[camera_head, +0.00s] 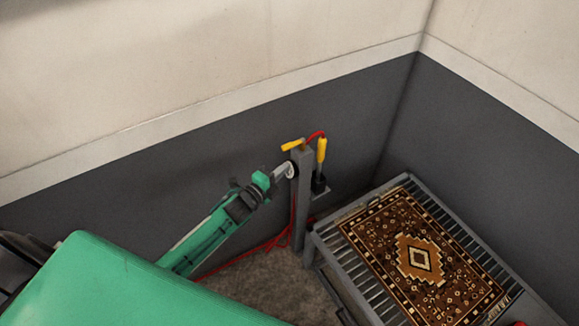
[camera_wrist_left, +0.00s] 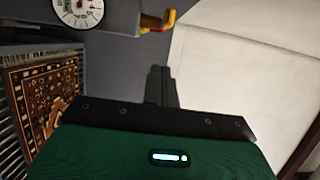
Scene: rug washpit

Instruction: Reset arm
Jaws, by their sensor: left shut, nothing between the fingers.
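My left arm, green and dark grey, reaches from the lower left of the head view towards a grey post. My right gripper is in neither view.
The grey post (camera_head: 302,205) carries a yellow lever (camera_head: 293,145), a yellow-handled tool (camera_head: 321,151) and a red hose (camera_head: 272,243). A patterned rug (camera_head: 420,258) lies on a slatted metal rack (camera_head: 329,237) at the right. Dark-based walls (camera_head: 120,180) meet behind.

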